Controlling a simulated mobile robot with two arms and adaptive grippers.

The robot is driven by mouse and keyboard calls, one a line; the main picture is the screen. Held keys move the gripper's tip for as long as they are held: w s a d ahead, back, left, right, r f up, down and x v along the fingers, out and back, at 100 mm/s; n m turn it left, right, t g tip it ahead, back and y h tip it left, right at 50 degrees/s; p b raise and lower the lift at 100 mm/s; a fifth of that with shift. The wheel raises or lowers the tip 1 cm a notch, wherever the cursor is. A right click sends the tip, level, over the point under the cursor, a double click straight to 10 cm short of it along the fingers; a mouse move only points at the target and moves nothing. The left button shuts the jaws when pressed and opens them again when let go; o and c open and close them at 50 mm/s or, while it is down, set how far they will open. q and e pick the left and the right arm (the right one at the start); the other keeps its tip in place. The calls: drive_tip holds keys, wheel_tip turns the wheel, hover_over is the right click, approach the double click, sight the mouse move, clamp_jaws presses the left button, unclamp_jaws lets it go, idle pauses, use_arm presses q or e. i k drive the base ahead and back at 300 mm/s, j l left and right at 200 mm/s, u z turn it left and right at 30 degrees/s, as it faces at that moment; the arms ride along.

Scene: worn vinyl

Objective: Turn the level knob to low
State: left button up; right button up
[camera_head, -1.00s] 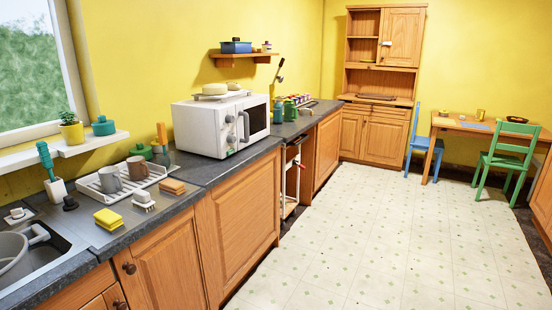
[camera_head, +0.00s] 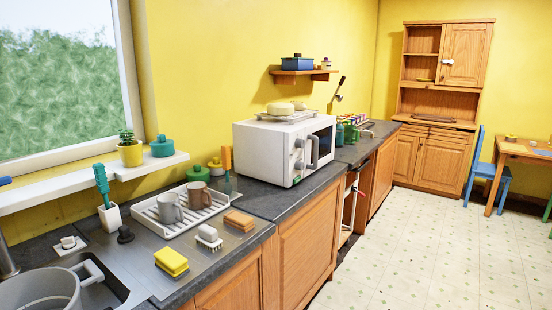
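The white microwave (camera_head: 262,152) stands on the dark counter in the middle of the view, its front turned to the right. Its control panel carries small grey knobs, an upper knob (camera_head: 299,144) and a lower knob (camera_head: 299,165), left of the door handle (camera_head: 314,152). The knobs are too small to read their markings or settings, and I cannot tell which is the level knob. The dark door window lies beyond the handle and looks shut. Neither of my grippers is in view.
The sink (camera_head: 50,290) is at the lower left. A white dish rack (camera_head: 150,215) with two mugs, a yellow sponge (camera_head: 172,262) and a brush (camera_head: 208,238) lie before the microwave. The vinyl floor (camera_head: 430,250) to the right is clear.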

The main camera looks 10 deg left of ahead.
sight(300, 167)
drive_tip(key=i+l+z, duration=0.35)
drive_tip(key=i, duration=0.2)
drive_tip(key=i+l+z, duration=0.35)
drive_tip(key=i, duration=0.2)
drive_tip(key=i+z, duration=0.35)
drive_tip(key=i, duration=0.2)
drive_tip(key=i+l+u, duration=0.1)
drive_tip(key=i+u, duration=0.3)
drive_tip(key=i+l+u, duration=0.25)
drive_tip(key=i+u, duration=0.15)
drive_tip(key=i, duration=0.2)
drive_tip(key=i+l+u, duration=0.4)
drive_tip(key=i+j, duration=0.05)
